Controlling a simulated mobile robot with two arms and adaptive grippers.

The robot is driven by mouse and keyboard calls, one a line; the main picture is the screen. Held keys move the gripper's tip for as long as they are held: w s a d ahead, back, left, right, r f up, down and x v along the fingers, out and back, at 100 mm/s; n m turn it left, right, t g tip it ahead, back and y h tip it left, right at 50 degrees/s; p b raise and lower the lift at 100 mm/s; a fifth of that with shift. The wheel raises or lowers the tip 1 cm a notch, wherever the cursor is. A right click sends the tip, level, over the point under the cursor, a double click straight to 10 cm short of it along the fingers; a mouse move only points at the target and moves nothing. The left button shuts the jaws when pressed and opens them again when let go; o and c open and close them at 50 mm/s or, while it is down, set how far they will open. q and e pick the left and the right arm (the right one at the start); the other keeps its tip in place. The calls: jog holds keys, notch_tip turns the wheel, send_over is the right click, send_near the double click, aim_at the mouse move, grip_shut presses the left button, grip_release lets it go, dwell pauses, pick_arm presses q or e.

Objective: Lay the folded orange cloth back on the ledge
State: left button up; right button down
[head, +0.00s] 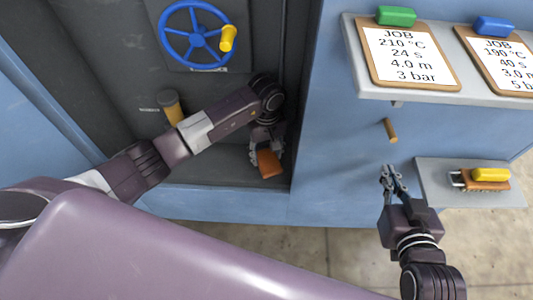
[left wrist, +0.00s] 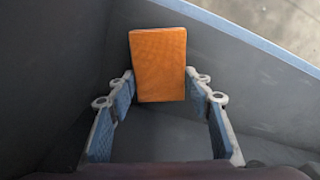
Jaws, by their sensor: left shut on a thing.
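The folded orange cloth (head: 269,164) is a small upright block in my left gripper (head: 266,154), low in the dark recess of the press. In the left wrist view the cloth (left wrist: 158,64) stands between the fingertips of the left gripper (left wrist: 158,88), which is shut on it. A grey ledge (head: 215,165) with a blue front edge runs along the recess bottom beneath the cloth. Whether the cloth touches it I cannot tell. My right gripper (head: 393,173) is empty, its fingers apart, in front of the blue panel.
A blue handwheel (head: 193,36) with a yellow knob is above my left arm. At right, an upper shelf (head: 430,94) bears two clipboards, and a lower shelf (head: 440,190) bears a brush with a yellow top (head: 490,175). A peg (head: 390,130) juts from the panel.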

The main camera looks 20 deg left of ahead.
aim_at(267, 156)
pick_arm(q)
jog(key=shift+f, duration=0.1)
pick_arm(e)
jog(key=shift+w+r, duration=0.1)
jog(key=shift+r, duration=0.1)
pick_arm(q)
jog(key=o, duration=1)
pick_arm(e)
jog(key=shift+a+r, duration=0.1)
pick_arm(q)
notch_tip(267, 156, up, 8)
jog(key=shift+f+p, duration=0.1)
jog(key=shift+p, duration=0.9)
pick_arm(e)
jog(key=s+d+f+g+h, duration=0.1)
jog(key=s+d+f+g, duration=0.2)
jog(key=s+f+g, duration=0.2)
notch_tip(267, 156, down, 4)
jog(key=s, duration=0.3)
jog(key=shift+d+r+h, duration=0.15)
jog(key=shift+h, duration=0.15)
jog(key=shift+w, duration=0.1)
